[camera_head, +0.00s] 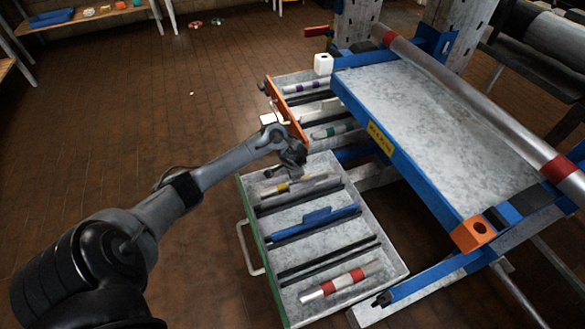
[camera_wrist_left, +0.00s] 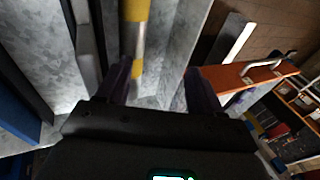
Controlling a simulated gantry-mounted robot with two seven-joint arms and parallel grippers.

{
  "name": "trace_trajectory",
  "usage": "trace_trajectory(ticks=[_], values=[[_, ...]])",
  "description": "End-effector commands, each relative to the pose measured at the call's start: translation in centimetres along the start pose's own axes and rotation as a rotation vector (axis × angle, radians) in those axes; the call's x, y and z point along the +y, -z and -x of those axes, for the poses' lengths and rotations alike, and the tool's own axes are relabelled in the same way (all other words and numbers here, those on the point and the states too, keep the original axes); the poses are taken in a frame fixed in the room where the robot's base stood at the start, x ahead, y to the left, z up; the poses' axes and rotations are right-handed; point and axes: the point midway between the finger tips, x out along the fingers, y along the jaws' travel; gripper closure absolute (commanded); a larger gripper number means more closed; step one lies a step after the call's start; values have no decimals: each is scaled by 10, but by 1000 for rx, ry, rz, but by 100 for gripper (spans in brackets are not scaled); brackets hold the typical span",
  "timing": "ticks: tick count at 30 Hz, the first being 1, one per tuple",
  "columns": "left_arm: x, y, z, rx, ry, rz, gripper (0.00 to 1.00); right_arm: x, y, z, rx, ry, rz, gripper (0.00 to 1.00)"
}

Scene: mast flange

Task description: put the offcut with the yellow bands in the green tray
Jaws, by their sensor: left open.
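The offcut with the yellow bands (camera_head: 306,184) is a grey rod lying in the farthest compartment of the pulled-out green tray (camera_head: 259,248), which has a green front and a light handle. Its yellow bands also show in the left wrist view (camera_wrist_left: 136,42). My left gripper (camera_head: 291,166) is over the far end of this tray, close to the offcut. In the wrist view my left gripper (camera_wrist_left: 160,84) is open, with the offcut in line between its fingers, nearer the left finger. Whether the fingers touch it I cannot tell. My right gripper is not in view.
The green tray also holds a blue piece (camera_head: 316,221) and a red-banded offcut (camera_head: 338,284), with dark dividers between. Behind it is an orange-fronted tray (camera_head: 286,108) with purple- and green-banded offcuts. A blue-edged bench (camera_head: 430,130) stands close on the right. Floor at left is clear.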

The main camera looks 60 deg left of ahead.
Motion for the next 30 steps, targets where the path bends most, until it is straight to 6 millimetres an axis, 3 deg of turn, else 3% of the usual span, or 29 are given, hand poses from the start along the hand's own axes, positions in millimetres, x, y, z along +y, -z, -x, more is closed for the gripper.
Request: trace_trajectory(ticks=[1, 12, 23, 26, 29, 30], values=[[-3, 2, 16, 2, -1, -1, 33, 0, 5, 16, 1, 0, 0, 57], [-2, 1, 72, 1, -1, 0, 33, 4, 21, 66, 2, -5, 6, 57], [4, 1, 98, 5, -3, -5, 33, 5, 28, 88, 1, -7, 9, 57], [28, 3, 100, 26, -8, -29, 33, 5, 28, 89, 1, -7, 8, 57], [76, 4, 105, 69, -23, -70, 33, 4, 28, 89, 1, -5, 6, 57], [101, 3, 110, 91, -33, -86, 33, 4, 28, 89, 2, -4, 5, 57]])
